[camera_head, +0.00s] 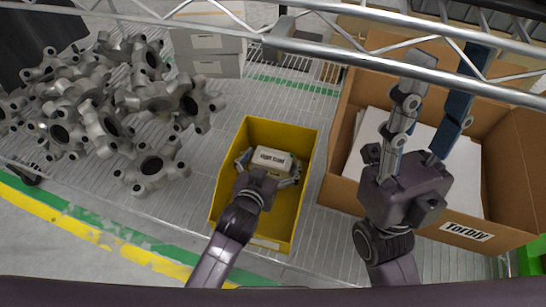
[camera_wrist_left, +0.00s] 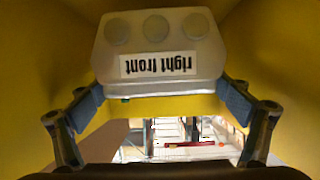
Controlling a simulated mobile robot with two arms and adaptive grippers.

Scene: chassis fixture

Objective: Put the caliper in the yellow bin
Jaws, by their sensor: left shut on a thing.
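The caliper (camera_head: 271,161) is a pale, blocky part with a label on it. In the left wrist view the caliper (camera_wrist_left: 158,40) shows round recesses and a white label that reads "right front" upside down. My left gripper (camera_head: 268,170) is shut on it, with a finger at each side. Both are within the outline of the yellow bin (camera_head: 228,190), whose yellow walls surround them in the wrist view (camera_wrist_left: 40,60). I cannot tell whether the caliper touches the bin floor. My right gripper (camera_head: 432,115) is open and empty, its fingers spread over the cardboard box.
The cardboard box (camera_head: 335,165) labelled "Torbly" stands right of the bin and holds pale sheets or panels (camera_head: 463,165). A pile of grey metal castings (camera_head: 105,120) lies at left. Pale boxes (camera_head: 210,52) stand behind. A metal rail (camera_head: 330,50) crosses the top.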

